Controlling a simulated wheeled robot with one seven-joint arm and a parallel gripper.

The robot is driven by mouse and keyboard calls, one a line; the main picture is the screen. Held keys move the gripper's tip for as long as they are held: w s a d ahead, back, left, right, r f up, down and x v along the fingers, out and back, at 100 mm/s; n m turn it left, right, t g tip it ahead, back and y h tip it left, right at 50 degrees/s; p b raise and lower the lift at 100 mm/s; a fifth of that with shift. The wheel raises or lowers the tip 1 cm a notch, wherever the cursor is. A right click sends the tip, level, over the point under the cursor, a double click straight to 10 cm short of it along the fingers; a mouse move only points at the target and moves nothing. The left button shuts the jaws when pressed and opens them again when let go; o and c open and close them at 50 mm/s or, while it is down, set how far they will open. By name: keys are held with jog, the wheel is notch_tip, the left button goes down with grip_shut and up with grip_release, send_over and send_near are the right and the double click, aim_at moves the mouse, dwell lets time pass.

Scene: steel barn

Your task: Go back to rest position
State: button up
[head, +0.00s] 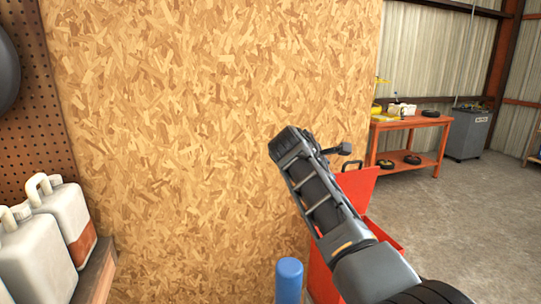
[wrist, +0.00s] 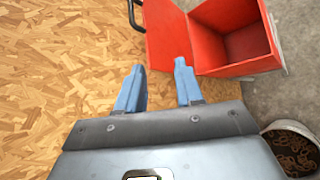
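My gripper shows in the wrist view (wrist: 158,80) with its two blue fingers apart and nothing between them. Wood-chip board and a red panel show beyond the fingers. In the head view my dark grey arm reaches from the lower right up to the middle, in front of the wood-chip wall (head: 200,120).
An open red box (wrist: 208,35) is just beyond the fingers; it also shows behind my arm (head: 358,188). A round container (wrist: 268,130) holds brown pieces. White jugs (head: 58,212) stand left. An orange workbench (head: 412,122) stands back right, beyond open floor.

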jog(key=s+f+m+y, duration=0.1)
jog(key=s+f, duration=0.3)
jog(key=f, duration=0.4)
jog(key=s+f+y, duration=0.2)
jog(key=s+f, duration=0.3)
jog(key=f, duration=0.3)
jog(key=s+f+m+y, duration=0.1)
jog(key=s+f, duration=0.3)
jog(key=f, duration=0.4)
jog(key=s+f+m+t+y, duration=0.15)
jog(key=s+f, duration=0.35)
jog(key=s, duration=0.5)
jog(key=s+f+m+t+y, duration=0.1)
jog(key=s+f+m, duration=0.3)
jog(key=s, duration=0.5)
jog(key=s+d+r+m+t+y, duration=0.1)
jog(key=s+d+r+m, duration=0.1)
jog(key=s, duration=1)
jog(key=s+d+r+m, duration=0.2)
jog(key=s, duration=0.9)
jog(key=s+d+r+m+t, duration=0.2)
jog(key=s+r+m, duration=0.4)
jog(key=s+r, duration=0.8)
notch_tip(320, 180, up, 3)
jog(key=shift+s+d+r, duration=0.15)
jog(key=shift+s+d, duration=0.2)
jog(key=shift+d, duration=0.05)
